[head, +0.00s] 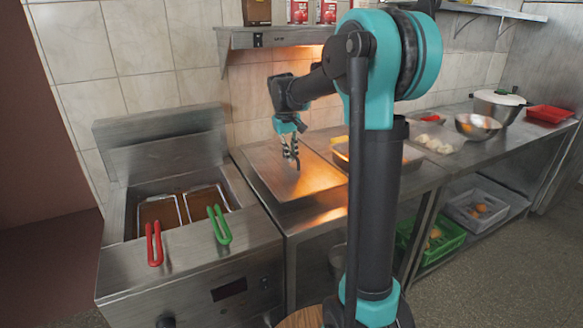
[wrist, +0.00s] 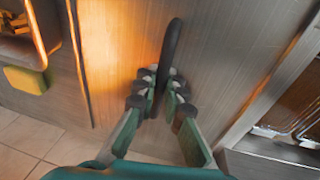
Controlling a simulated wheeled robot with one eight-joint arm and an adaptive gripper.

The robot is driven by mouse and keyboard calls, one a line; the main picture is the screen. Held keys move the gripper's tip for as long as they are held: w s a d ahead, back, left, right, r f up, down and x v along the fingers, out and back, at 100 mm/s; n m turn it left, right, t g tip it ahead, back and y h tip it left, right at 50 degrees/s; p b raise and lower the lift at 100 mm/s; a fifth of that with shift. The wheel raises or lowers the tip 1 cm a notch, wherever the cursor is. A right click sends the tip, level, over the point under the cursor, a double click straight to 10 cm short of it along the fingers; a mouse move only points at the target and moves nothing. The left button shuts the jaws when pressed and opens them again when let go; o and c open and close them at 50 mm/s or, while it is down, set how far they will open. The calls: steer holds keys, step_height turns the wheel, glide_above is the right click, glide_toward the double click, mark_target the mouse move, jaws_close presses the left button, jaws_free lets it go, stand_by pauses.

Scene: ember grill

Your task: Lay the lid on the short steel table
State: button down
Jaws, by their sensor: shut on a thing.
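The lid (head: 275,180) is a flat rectangular steel sheet with a dark bar handle, at the left of the counter beside the fryer. My gripper (head: 291,160) is above its middle. In the wrist view my gripper (wrist: 162,78) is shut on the dark handle (wrist: 170,50), with the lid's brushed steel (wrist: 220,50) spread beneath. The lid lies level at or just above the short steel table (head: 312,222); I cannot tell whether its underside touches. My fingers hide part of the handle.
A fryer (head: 125,275) with red-handled (head: 153,245) and green-handled (head: 219,226) baskets stands close on the left. A pan of food (head: 340,155) sits right of the lid, partly behind my arm. A shelf (head: 275,37) hangs above. Bowls and a pot (head: 497,104) stand far right.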

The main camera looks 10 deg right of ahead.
mark_target(291, 164)
steer(key=shift+f, duration=2.55)
steer(key=c, duration=1.6)
jaws_free()
steer(key=shift+f, duration=0.1)
steer(key=r, duration=0.4)
steer(key=s+a+r, duration=0.1)
steer(key=r, duration=0.7)
steer(key=shift+s+a, duration=0.3)
steer(key=shift+s, duration=0.1)
